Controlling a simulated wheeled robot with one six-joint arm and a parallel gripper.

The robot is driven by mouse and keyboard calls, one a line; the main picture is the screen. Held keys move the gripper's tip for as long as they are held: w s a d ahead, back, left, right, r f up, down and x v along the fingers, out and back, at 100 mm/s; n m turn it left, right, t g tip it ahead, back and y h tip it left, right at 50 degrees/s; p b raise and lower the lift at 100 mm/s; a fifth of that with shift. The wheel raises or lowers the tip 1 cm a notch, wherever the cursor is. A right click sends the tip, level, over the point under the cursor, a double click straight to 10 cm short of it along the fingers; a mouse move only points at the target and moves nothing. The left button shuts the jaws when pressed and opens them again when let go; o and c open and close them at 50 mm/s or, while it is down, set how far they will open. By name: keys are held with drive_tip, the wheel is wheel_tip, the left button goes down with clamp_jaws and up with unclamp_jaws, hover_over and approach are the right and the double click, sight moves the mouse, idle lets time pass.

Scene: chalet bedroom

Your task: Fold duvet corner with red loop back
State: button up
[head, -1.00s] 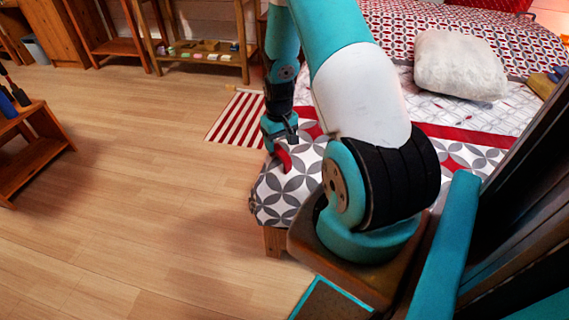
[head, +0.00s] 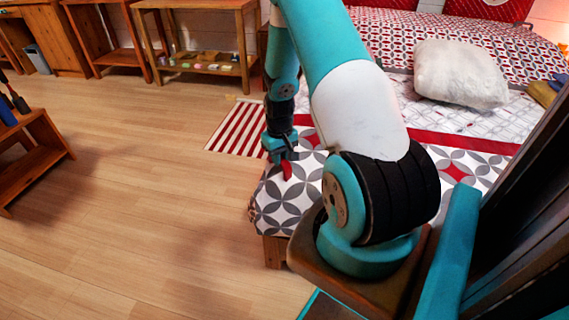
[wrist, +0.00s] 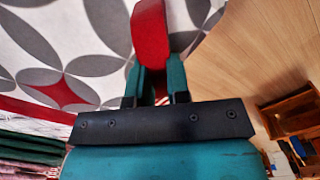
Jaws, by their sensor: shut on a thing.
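The duvet (head: 290,207) is white and grey with a circle-and-petal pattern and red accents. It covers the bed, and its near left corner hangs at the bed's edge. The red loop (head: 287,170) is at that corner, just under my gripper (head: 281,154). In the wrist view the red loop (wrist: 150,32) stands between the two teal fingers of my gripper (wrist: 158,82), which are shut on it. The patterned duvet (wrist: 60,50) fills the left of that view. My arm hides part of the bed in the head view.
A fluffy white pillow (head: 460,74) lies further up the bed. A red-and-white striped rug (head: 238,128) is on the floor left of the bed. A low wooden shelf (head: 30,158) stands at the far left. The wooden floor between is clear.

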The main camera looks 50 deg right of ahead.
drive_tip(key=shift+s+d+r+y+p, duration=0.1)
drive_tip(key=shift+d+r+y+p, duration=0.2)
drive_tip(key=shift+r+p, duration=0.2)
drive_tip(key=shift+s+d+r+y+p, duration=0.1)
drive_tip(key=shift+d+r+y+p, duration=0.15)
drive_tip(key=shift+r+p, duration=0.2)
drive_tip(key=shift+r+t, duration=0.1)
drive_tip(key=shift+t, duration=0.2)
drive_tip(key=shift+s+d+r+t+y+p, duration=0.15)
drive_tip(key=shift+s+d+r+y+p, duration=0.1)
drive_tip(key=shift+d+r+y+p, duration=0.15)
drive_tip(key=shift+s+d+r+t+y+p, duration=0.2)
drive_tip(key=shift+d+r+y+p, duration=0.1)
drive_tip(key=shift+d+y+p, duration=0.15)
drive_tip(key=shift+f, duration=0.1)
